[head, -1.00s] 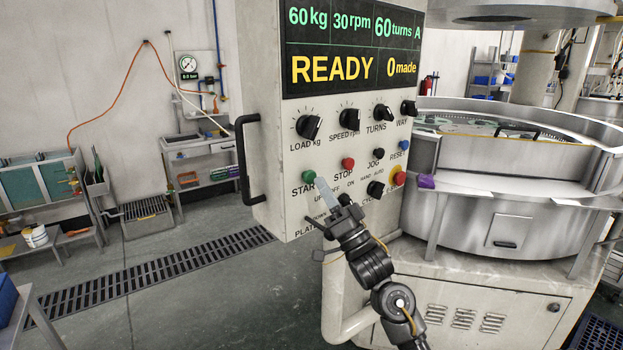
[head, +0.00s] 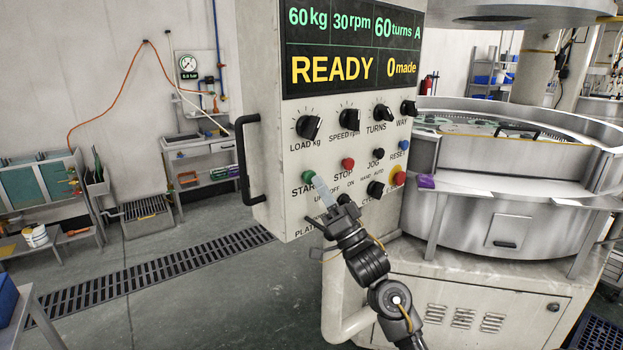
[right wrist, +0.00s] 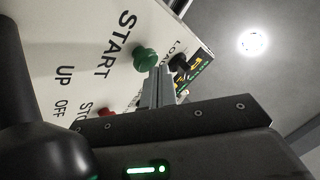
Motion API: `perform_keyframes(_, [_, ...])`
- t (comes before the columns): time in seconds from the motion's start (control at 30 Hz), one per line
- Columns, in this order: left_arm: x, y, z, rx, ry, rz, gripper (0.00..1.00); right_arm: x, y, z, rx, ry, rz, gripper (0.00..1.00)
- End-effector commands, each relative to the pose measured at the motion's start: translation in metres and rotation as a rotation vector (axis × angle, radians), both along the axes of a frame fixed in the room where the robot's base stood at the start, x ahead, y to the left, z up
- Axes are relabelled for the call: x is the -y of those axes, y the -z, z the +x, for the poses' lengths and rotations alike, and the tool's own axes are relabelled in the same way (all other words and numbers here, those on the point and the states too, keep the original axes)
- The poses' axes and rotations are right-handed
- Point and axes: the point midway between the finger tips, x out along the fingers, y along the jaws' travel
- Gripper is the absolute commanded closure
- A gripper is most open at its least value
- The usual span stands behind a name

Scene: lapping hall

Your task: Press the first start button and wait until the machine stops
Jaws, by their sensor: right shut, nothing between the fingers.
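The control panel (head: 275,170) stands in front of me, its display (head: 345,60) reading READY and 0 made. The green START button (head: 309,177) sits at the panel's left, and it also shows in the right wrist view (right wrist: 145,58). My right gripper (head: 322,187) is shut and empty, its fingertips just below and right of the START button. In the right wrist view the fingertips (right wrist: 160,75) overlap the button's edge; I cannot tell whether they touch it. My left gripper is not in view.
The red STOP button (head: 348,163), black JOG button (head: 378,153) and blue RESET button (head: 404,145) lie to the right of START. A red emergency button (head: 398,179) is lower right. A black handle (head: 245,160) runs along the panel's left side. The lapping machine (head: 500,220) stands right.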

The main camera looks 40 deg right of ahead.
Motion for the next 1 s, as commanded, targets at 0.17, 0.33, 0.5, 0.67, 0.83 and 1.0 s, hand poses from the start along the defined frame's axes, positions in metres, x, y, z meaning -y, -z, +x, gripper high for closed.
perform_keyframes(0.17, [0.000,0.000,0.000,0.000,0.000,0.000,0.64,0.000,0.000,0.001,0.000,0.000,0.000,1.00])
perform_keyframes(0.33, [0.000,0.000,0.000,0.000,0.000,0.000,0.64,0.000,0.000,0.002,0.000,-0.001,0.001,1.00])
perform_keyframes(0.5, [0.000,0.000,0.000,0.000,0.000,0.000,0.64,0.000,0.000,0.004,0.000,-0.001,0.001,1.00])
perform_keyframes(0.67, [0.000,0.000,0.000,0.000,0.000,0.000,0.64,-0.001,0.000,0.006,-0.001,-0.002,0.001,1.00])
perform_keyframes(0.83, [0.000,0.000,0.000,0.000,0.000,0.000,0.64,-0.001,0.000,0.009,0.000,-0.002,0.000,1.00])
perform_keyframes(1.0, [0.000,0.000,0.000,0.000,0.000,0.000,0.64,-0.002,0.001,0.012,-0.002,-0.005,0.001,1.00])
